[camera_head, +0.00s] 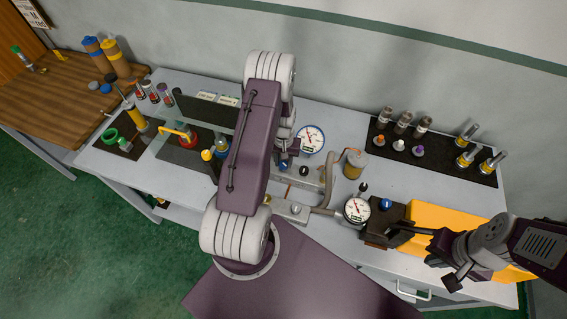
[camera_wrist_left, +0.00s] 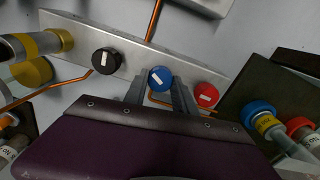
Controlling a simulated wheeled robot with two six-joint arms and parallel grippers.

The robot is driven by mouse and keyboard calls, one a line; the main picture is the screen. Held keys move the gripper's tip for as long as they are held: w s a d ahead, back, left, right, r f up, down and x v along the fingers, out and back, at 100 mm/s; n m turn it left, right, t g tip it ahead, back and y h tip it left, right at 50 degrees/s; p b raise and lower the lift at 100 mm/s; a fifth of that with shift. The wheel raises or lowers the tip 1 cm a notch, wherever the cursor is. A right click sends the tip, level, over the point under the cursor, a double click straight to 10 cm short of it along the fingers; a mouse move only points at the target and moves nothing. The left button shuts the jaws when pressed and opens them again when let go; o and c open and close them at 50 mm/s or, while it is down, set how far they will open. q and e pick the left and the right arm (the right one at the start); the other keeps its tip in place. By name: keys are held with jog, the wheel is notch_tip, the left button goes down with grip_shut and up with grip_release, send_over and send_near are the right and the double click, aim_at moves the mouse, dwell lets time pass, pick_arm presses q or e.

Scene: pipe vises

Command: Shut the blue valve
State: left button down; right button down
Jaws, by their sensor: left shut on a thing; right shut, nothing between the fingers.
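The blue valve knob (camera_wrist_left: 161,79) sits on a silver metal bar between a black knob (camera_wrist_left: 106,60) and a red knob (camera_wrist_left: 205,95) in the left wrist view. Its white mark lies at a slant across it. My left gripper (camera_wrist_left: 162,90) has a finger on each side of the blue knob and is shut on it. In the head view my left arm hides much of this spot, with the left gripper (camera_head: 285,160) at the bar's back end. My right gripper (camera_head: 397,229) is shut and empty at the right, close to a dark block.
The dark block carries another blue knob (camera_head: 386,204). Pressure gauges (camera_head: 311,139) and (camera_head: 357,210) stand near the pipes. A yellow panel (camera_head: 440,220) and a dark mat (camera_head: 430,150) with several fittings lie at the right. Bottles and tools stand at the left.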

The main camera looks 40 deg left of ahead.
aim_at(284, 163)
pick_arm(q)
jog(key=m+b, duration=0.1)
jog(key=m, duration=0.5)
jog(key=shift+b, duration=0.4)
jog(key=m+b, duration=0.1)
jog(key=m, duration=0.4)
jog(key=shift+m, duration=0.5)
jog(key=c, duration=1)
grip_release()
notch_tip(284, 163, up, 9)
jog(key=shift+f+b, duration=0.1)
jog(key=shift+b, duration=0.9)
